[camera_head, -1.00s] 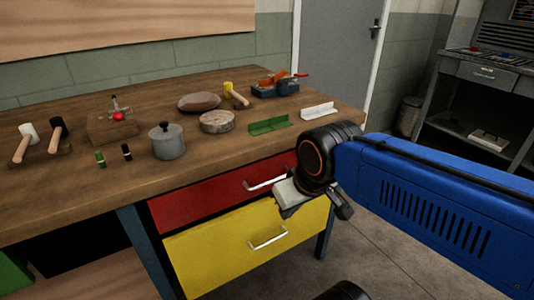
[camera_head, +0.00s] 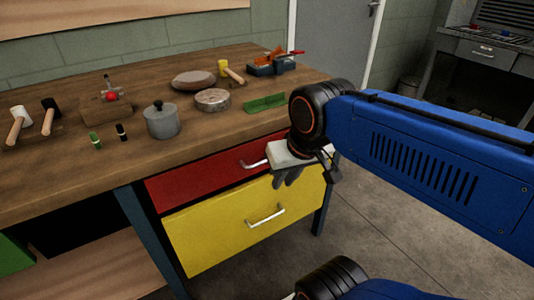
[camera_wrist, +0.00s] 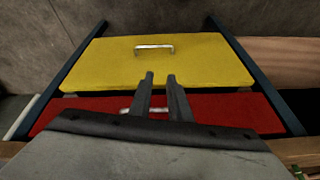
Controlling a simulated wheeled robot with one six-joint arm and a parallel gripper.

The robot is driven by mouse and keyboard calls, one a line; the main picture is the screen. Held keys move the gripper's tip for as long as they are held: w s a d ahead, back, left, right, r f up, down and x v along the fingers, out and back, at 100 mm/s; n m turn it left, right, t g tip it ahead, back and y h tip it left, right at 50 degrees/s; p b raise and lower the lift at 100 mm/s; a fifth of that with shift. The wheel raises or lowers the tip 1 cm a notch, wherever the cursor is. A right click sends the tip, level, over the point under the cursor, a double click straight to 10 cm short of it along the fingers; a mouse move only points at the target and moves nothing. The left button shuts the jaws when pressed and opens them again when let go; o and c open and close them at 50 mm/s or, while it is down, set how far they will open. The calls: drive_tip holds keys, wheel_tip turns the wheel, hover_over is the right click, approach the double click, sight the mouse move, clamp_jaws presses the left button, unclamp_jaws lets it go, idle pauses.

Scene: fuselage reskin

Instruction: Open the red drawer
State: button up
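The red drawer (camera_head: 205,179) is under the workbench top, above the yellow drawer (camera_head: 230,226), and looks shut. Its silver handle (camera_head: 254,164) is partly hidden by my gripper (camera_head: 288,180) in the head view. In the wrist view the red drawer (camera_wrist: 240,112) lies below the yellow one (camera_wrist: 190,65).
The yellow drawer has its own silver handle (camera_head: 266,214) and seems to stand slightly forward. Open floor (camera_head: 390,220) lies to the right.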

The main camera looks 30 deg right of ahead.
drive_tip(key=w+d+r+m+g, duration=0.1)
drive_tip(key=w+r+m, duration=0.3)
drive_tip(key=r+m, duration=0.45)
drive_tip(key=w+d+r+m+g, duration=0.1)
drive_tip(key=w+r+m, duration=0.3)
drive_tip(key=r+m, duration=0.4)
drive_tip(key=shift+n, duration=0.35)
drive_tip(key=x, duration=1.6)
drive_tip(key=shift+s+d+f, duration=0.15)
drive_tip(key=shift+s+f, duration=0.1)
drive_tip(key=shift+f, duration=0.1)
clamp_jaws()
